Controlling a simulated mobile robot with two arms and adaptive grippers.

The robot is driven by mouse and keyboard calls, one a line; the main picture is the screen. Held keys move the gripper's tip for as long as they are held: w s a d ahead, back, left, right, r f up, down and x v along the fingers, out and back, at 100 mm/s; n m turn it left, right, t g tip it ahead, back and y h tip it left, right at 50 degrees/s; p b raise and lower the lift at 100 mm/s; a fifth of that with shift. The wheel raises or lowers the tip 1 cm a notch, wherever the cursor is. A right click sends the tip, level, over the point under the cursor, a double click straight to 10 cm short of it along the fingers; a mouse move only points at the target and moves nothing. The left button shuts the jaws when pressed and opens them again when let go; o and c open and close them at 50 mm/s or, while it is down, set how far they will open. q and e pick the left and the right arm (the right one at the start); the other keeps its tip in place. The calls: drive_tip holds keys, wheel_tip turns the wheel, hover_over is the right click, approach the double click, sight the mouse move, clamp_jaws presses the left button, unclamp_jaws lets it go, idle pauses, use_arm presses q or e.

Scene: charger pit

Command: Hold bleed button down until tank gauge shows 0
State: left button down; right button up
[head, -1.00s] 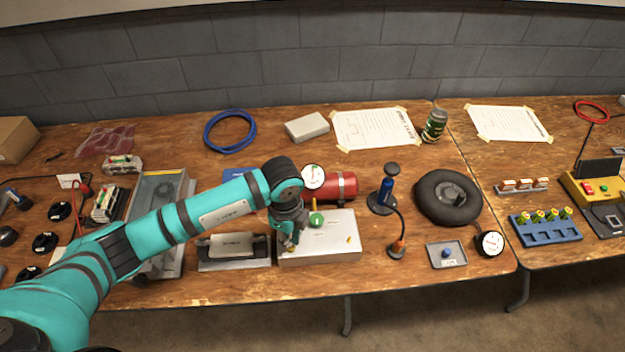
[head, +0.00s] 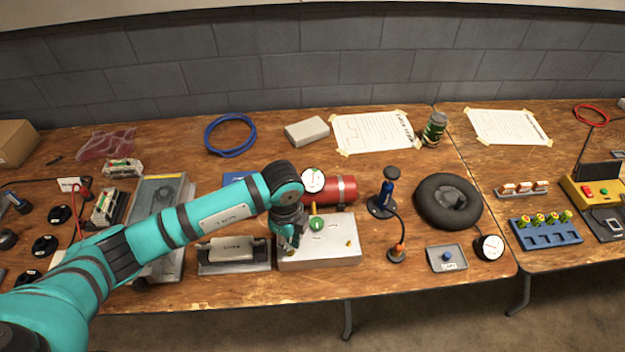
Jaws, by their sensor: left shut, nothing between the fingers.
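The gauge reading is too small to make out. My left gripper (head: 289,246) points down at the left part of the panel box, shut and empty. Its fingertips cover whatever is under them, so I cannot tell whether they touch a button. My right gripper is out of view.
A small grey tray (head: 446,258) and another gauge (head: 490,247) lie at the front right. A metal holder (head: 233,255) sits left of the panel box.

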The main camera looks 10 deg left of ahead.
use_arm(q)
drive_tip(key=shift+f, duration=0.15)
drive_tip(key=shift+f+b, duration=1.05)
drive_tip(key=shift+f, duration=0.2)
drive_tip(key=shift+r, duration=0.1)
idle(0.7)
idle(1.5)
idle(2.0)
